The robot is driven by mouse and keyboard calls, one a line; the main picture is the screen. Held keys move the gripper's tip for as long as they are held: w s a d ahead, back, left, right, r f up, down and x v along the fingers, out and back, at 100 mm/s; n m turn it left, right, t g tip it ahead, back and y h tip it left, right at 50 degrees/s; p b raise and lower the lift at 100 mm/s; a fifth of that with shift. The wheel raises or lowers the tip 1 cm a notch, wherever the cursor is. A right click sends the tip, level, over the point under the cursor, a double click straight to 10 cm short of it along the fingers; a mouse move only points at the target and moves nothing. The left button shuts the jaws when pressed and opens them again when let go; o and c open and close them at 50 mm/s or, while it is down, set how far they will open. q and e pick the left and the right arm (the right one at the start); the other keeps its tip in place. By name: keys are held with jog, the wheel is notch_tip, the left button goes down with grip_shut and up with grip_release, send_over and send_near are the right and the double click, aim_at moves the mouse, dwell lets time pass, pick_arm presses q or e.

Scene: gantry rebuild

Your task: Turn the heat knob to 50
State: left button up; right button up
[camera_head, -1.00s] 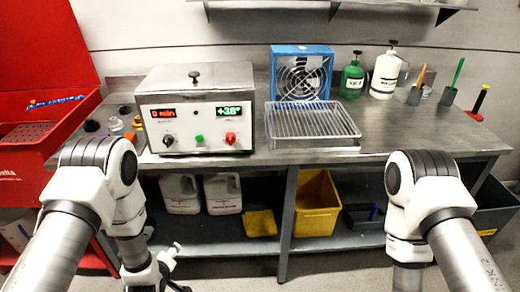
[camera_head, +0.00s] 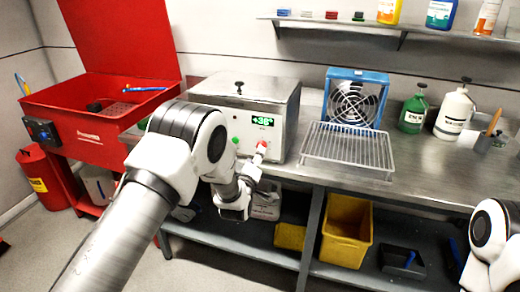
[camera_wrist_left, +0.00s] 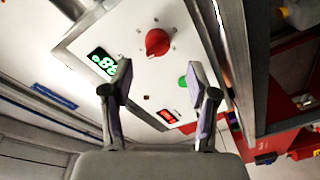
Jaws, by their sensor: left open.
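The heater unit (camera_head: 247,95) is a steel box with a white front panel on the bench. Its red knob (camera_head: 262,146) sits on the panel below a green-lit display (camera_head: 262,121); the digits are hard to read. In the left wrist view the red knob (camera_wrist_left: 157,42) lies beyond and between the fingertips, with small marks around it. My left gripper (camera_head: 256,158) is at the panel just below the red knob, and in the left wrist view its fingers (camera_wrist_left: 158,80) are apart and empty. My right gripper is out of view.
A wire rack (camera_head: 348,148) and a blue-framed fan (camera_head: 355,98) stand to the right. A red parts washer (camera_head: 95,110) stands to the left.

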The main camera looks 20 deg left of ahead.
pick_arm(q)
jog(key=w, duration=0.5)
jog(key=shift+w+p, duration=0.3)
jog(key=shift+p, duration=0.05)
jog(key=shift+d, duration=0.1)
jog(key=c, duration=0.6)
grip_shut()
